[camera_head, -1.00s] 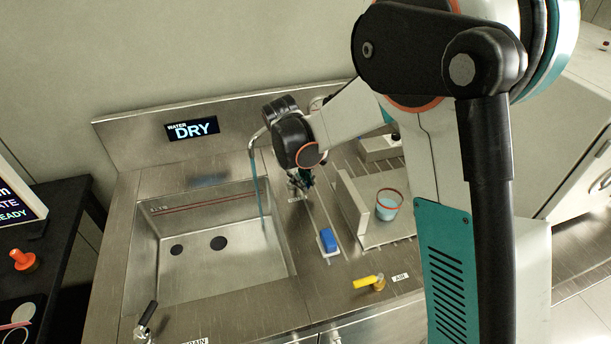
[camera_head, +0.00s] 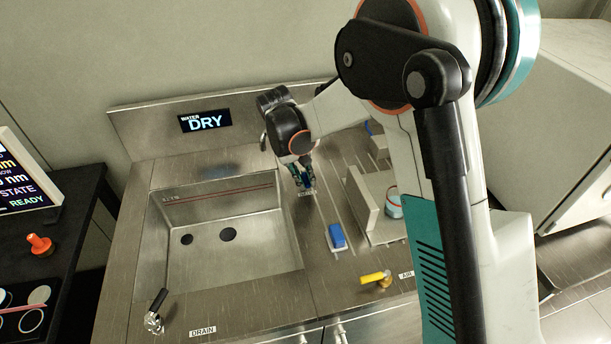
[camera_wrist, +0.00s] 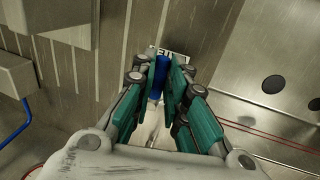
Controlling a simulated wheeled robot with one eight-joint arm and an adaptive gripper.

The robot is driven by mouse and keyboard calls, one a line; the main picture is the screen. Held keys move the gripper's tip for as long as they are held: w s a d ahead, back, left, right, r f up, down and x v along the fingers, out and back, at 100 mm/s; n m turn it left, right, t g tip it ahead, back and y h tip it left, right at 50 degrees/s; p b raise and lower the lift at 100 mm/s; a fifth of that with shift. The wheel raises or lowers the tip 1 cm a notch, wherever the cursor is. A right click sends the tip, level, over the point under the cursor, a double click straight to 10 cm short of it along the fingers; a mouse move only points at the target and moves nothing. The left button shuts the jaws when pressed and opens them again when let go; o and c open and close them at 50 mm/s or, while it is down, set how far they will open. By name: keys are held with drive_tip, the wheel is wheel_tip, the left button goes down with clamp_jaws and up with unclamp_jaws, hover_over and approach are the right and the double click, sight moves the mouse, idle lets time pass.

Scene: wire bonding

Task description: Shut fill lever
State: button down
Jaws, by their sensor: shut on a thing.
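The fill lever's blue handle (camera_wrist: 159,70) shows in the wrist view between the fingertips of my gripper (camera_wrist: 162,68), beside a partly hidden label plate (camera_wrist: 172,53). My gripper is shut on this handle. In the head view my gripper (camera_head: 304,183) is low over the counter, just right of the sink (camera_head: 165,235); the lever is mostly hidden there by the fingers. The metal spout lies mostly behind my arm. No water stream shows over the sink, and its floor looks bare. The display (camera_head: 205,121) reads "WATER DRY".
The drain lever (camera_head: 158,299) with a black handle stands at the sink's front left. A blue block (camera_head: 337,236) and the yellow air lever (camera_head: 372,278) are on the counter to the right.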

idle(0.3)
drive_tip(key=c, duration=1.6)
unclamp_jaws()
drive_tip(key=shift+a, duration=0.1)
drive_tip(key=shift+r, duration=0.15)
drive_tip(key=v, duration=1.1)
drive_tip(key=shift+a+r, duration=0.1)
drive_tip(key=shift+r, duration=0.25)
